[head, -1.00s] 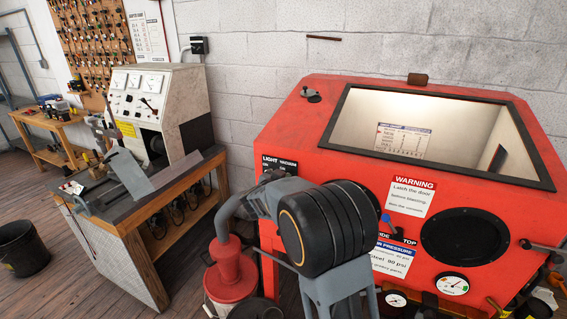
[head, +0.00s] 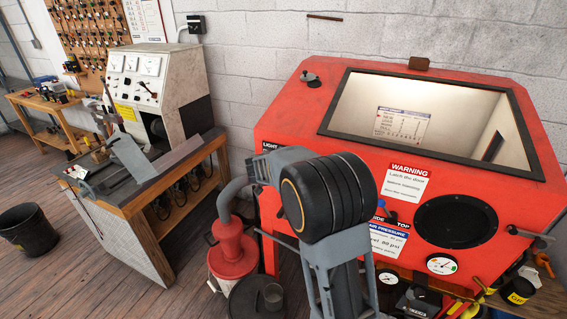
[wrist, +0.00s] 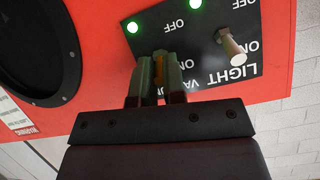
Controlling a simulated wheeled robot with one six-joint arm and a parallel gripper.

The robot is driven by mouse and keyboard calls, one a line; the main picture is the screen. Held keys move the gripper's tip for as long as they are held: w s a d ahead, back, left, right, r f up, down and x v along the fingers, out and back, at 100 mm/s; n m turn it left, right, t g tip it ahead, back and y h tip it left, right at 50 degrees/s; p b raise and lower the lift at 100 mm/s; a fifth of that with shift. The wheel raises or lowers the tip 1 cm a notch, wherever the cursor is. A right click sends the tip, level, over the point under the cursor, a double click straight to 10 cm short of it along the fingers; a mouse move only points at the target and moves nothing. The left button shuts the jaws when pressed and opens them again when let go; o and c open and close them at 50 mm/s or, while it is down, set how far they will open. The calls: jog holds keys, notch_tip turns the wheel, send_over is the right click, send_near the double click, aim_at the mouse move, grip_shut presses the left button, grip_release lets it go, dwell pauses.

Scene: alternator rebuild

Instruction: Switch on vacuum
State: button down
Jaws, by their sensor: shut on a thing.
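The black switch panel (wrist: 215,60) is on the red cabinet and appears upside down in the wrist view. My gripper (wrist: 160,66) is at the vacuum side of the panel, its fingers shut around a small orange-brown piece (wrist: 158,70), seemingly the vacuum switch lever. The fingers hide most of it and part of the vacuum lettering, so its position cannot be told. The light switch lever (wrist: 231,45) stands free beside the gripper. Two green lamps (wrist: 132,28) on the panel are lit. In the head view my arm hides the gripper and most of the panel (head: 270,149).
The red blasting cabinet (head: 300,120) has a window and a round black port (head: 458,222). A red-topped canister (head: 230,250) with a grey hose stands left of my arm. A workbench (head: 135,205) is further left, with a black bucket (head: 28,230) on open floor.

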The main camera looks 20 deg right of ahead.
jog(key=c, duration=1.2)
grip_release()
jog(key=v, duration=1.3)
jog(key=shift+s+a+b, duration=0.25)
jog(key=shift+s+b, duration=0.05)
jog(key=shift+b, duration=0.1)
jog(key=shift+r, duration=0.15)
